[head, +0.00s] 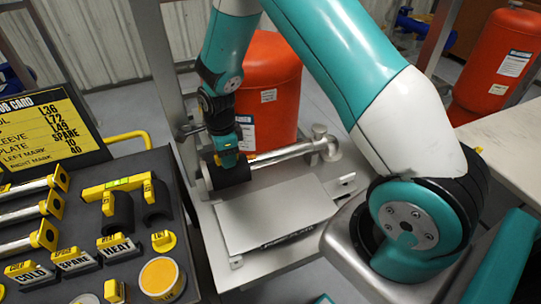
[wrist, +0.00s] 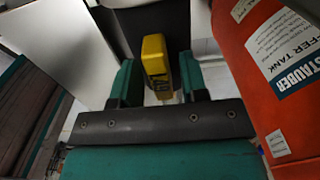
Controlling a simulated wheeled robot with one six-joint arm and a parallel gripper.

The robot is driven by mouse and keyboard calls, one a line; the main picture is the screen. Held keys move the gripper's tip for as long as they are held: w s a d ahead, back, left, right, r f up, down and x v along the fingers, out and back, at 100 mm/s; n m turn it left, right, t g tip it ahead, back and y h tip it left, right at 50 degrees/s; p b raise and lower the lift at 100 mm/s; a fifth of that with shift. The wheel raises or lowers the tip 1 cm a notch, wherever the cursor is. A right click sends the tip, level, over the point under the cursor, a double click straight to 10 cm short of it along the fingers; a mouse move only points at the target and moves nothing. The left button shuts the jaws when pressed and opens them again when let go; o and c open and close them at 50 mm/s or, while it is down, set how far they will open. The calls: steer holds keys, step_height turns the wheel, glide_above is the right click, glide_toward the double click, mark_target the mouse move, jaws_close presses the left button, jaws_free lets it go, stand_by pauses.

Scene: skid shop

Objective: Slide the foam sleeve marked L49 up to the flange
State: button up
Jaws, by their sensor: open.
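A black foam sleeve (head: 232,174) sits around a bare metal pipe (head: 283,153) at its left end, above a steel skid. My gripper (head: 226,158) is over the sleeve from above. In the wrist view my gripper (wrist: 158,85) is open, its two teal fingers on either side of a yellow tab (wrist: 154,52). The dark sleeve (wrist: 150,14) shows beyond the tab. Contact with the tab cannot be told. No L49 mark is legible on the sleeve. A round metal fitting (head: 323,144) is at the pipe's right end; the flange cannot be clearly made out.
A dark tool table (head: 150,245) with sleeves and labelled blocks is at left, with a job card (head: 45,128).

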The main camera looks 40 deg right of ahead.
steer(key=shift+r, duration=0.1)
steer(key=shift+r+p, duration=2.7)
steer(key=shift+r, duration=0.75)
steer(key=shift+s+a+r, duration=0.1)
steer(key=shift+a+r, duration=0.05)
steer(key=shift+r, duration=0.1)
steer(key=s+a+r+n+y+b, duration=0.1)
steer(key=s+a+r+n, duration=0.25)
steer(key=r+n, duration=0.25)
steer(key=s+a+r+n+y, duration=0.1)
steer(key=s+a+r+n, duration=0.25)
steer(key=r+n, duration=0.2)
steer(key=s+a+r+n+y, duration=0.1)
steer(key=s+r+n, duration=0.3)
steer(key=s+n, duration=0.4)
steer(key=s+a+r+n+y+b, duration=0.1)
steer(key=s+a+r+n, duration=0.1)
steer(key=s+r+n, duration=0.3)
steer(key=s+n, duration=0.3)
steer(key=s, duration=0.2)
steer(key=shift+s+r+n, duration=0.15)
steer(key=shift+n, duration=0.2)
